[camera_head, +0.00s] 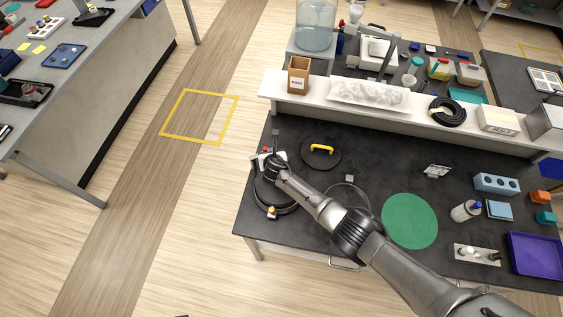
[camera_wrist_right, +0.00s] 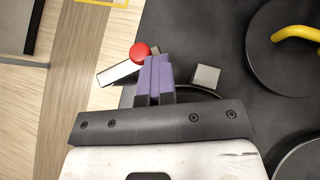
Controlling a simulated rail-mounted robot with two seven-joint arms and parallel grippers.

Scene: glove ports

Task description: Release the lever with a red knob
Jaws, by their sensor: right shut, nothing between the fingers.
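The red knob (camera_wrist_right: 139,52) sits on a pale metal lever (camera_wrist_right: 115,73) in the right wrist view. My right gripper (camera_wrist_right: 157,62) is shut and empty, with its purple fingers just to the right of the knob; I cannot tell whether they touch it. In the head view my right gripper (camera_head: 268,160) is at the back of a dark round port ring (camera_head: 286,210) near the left end of the black bench, and it mostly hides the lever. My left gripper is not in view.
A black disc with a yellow handle (camera_head: 321,149) lies right of my gripper, and it also shows in the right wrist view (camera_wrist_right: 296,33). A small grey block (camera_wrist_right: 206,76) stands beside the fingers. A green round mat (camera_head: 409,221) lies farther right. A white shelf (camera_head: 425,122) runs behind.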

